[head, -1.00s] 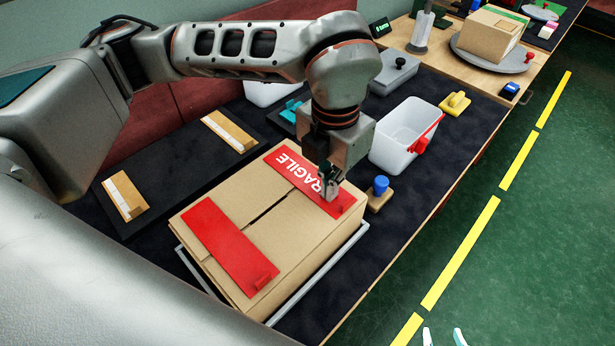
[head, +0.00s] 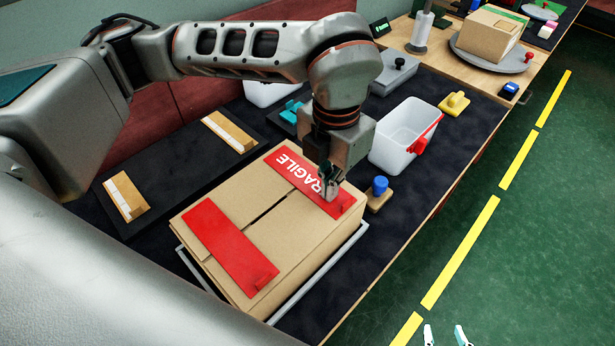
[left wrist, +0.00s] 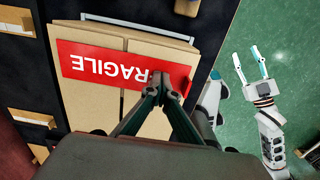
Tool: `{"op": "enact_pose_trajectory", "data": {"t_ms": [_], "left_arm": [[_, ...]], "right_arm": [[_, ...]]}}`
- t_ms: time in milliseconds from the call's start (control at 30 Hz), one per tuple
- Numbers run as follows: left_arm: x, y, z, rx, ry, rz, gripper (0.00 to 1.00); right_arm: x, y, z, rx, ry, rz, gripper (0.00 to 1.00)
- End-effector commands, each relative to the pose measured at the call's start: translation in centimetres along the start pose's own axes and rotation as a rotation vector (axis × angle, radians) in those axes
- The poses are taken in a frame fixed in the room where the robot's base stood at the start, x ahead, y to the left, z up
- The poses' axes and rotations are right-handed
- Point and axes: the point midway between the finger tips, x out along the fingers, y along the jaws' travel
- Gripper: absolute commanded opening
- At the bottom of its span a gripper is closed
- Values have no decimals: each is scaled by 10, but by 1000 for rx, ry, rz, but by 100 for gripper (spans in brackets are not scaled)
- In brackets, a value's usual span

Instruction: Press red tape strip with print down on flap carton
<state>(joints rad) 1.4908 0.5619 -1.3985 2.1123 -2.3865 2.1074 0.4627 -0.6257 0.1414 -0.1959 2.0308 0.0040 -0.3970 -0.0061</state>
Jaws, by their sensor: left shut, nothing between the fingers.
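The red tape strip with white FRAGILE print (head: 295,171) lies across the far end of the closed flap carton (head: 262,202), a raised red tab at its right end. It also shows in the left wrist view (left wrist: 88,64). A plain red strip (head: 230,246) lies across the carton's near end. My left gripper (head: 328,190) is shut and empty, tips down at the printed strip near its tab, hiding some letters. The fingertips (left wrist: 162,97) overlap the strip's edge; I cannot tell how firmly they touch. My right gripper (head: 446,335) is open and empty, low over the floor.
A blue-knobbed block (head: 379,190) stands close to the carton's right corner. A white bin with a red handle (head: 398,145) and a yellow-handled tool (head: 454,103) lie beyond. A dark board (head: 170,180) with two cardboard pieces lies left. A pale frame (head: 318,275) surrounds the carton's base.

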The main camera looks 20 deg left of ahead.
Motion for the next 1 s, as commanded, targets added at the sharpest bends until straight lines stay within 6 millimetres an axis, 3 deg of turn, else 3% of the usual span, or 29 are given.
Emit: {"op": "enact_pose_trajectory", "data": {"t_ms": [500, 1000], "left_arm": [[-46, 1, -3, 0, 11, 6, 0], [-48, 0, -4, 1, 12, 4, 0]], "right_arm": [[-12, 13, -47, -8, 49, 16, 40], [-13, 12, -47, -8, 48, 15, 40]]}}
